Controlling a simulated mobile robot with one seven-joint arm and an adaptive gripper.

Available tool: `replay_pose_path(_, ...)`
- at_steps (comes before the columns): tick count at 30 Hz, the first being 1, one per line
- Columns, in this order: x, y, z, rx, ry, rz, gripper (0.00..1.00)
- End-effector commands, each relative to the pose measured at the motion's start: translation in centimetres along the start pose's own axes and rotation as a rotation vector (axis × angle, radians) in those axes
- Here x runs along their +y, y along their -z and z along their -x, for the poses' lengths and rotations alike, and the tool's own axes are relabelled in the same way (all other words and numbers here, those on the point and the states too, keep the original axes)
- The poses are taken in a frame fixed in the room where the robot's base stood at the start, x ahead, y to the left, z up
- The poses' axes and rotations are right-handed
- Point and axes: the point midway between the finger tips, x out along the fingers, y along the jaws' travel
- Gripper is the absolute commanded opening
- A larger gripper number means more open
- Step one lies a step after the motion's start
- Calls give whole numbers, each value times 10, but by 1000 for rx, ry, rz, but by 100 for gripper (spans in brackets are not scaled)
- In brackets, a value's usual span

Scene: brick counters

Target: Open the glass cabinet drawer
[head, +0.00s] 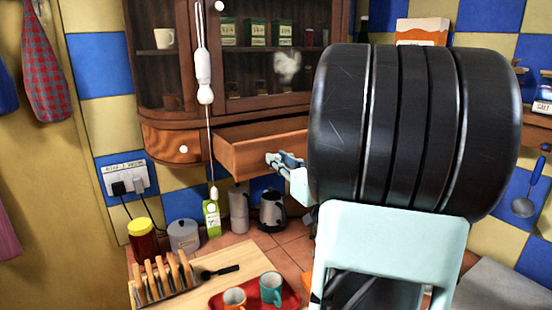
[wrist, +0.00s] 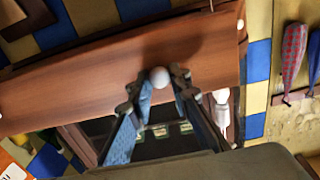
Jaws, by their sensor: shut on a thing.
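The wooden glass-fronted cabinet (head: 243,60) hangs on the tiled wall, with jars, a cup and a white hen figure behind its glass. Its middle drawer (head: 240,160) stands pulled out from the cabinet body, with the top of its inside showing. My gripper (head: 274,160) is at the drawer's front. In the wrist view, the fingers (wrist: 157,83) are shut on the round white knob (wrist: 159,76) of the wooden drawer front (wrist: 80,95). The knob is hidden by the fingers in the head view, and my arm covers the drawer's right end.
A smaller left drawer (head: 170,146) is shut. A pull cord with a white handle (head: 203,68) hangs before the cabinet. Below stand a green carton (head: 212,218), a kettle (head: 272,211), a toast rack (head: 163,280) and a red tray (head: 213,303) with cups.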

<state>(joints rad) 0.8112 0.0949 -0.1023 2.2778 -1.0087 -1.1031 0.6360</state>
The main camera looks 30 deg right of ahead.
Motion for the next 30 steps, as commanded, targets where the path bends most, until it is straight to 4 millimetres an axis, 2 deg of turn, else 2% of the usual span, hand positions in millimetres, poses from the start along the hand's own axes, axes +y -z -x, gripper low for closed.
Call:
replay_pose_path(10, 0, 0, 1, 0, 0, 0, 0)
replay_pose_path(11, 0, 0, 1, 0, 0, 0, 21)
replay_pose_path(15, 0, 0, 0, 0, 0, 0, 35)
replay_pose_path(25, 1, 0, 4, 0, -2, 0, 35)
replay_pose_path(30, 1, 1, 28, 1, -4, 1, 35)
